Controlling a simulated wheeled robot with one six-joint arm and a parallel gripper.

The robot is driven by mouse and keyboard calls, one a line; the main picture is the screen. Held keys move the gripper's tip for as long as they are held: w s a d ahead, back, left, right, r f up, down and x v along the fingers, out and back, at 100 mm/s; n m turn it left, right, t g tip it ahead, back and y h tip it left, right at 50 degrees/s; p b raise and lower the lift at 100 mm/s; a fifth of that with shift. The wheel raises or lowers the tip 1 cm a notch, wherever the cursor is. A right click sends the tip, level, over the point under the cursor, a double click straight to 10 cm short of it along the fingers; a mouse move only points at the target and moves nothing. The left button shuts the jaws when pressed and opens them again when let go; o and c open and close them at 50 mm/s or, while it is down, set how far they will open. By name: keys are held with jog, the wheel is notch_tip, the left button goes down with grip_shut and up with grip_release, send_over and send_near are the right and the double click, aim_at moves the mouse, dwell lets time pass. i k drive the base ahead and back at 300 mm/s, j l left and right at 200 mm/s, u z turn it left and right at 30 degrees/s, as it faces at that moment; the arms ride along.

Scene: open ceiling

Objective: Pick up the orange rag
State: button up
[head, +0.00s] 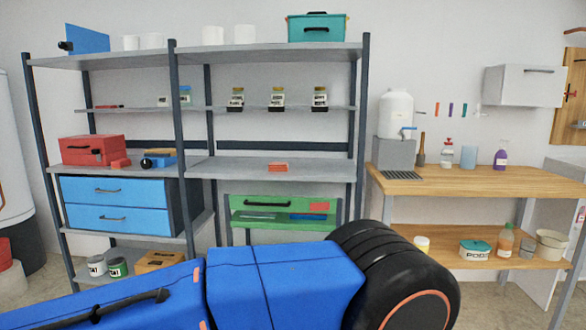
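A small folded orange-red cloth, which looks like the orange rag (278,167), lies flat on the middle grey shelf (232,168) of the right-hand rack section, near the shelf's front edge. The shelf around it is bare. Another flat red-orange piece (319,206) shows at the right of the green case (285,231) below; I cannot tell what it is. My gripper is not in view.
Glass jars (277,98) stand on the thin shelf above. A dark upright (361,120) bounds the shelf's right side. Left are a red toolbox (91,150) and blue drawers (114,204). A wooden bench (500,181) stands right. A large blue-and-black form (285,285) fills the lower foreground.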

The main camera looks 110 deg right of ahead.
aim_at(273, 166)
jog(key=z, duration=3.35)
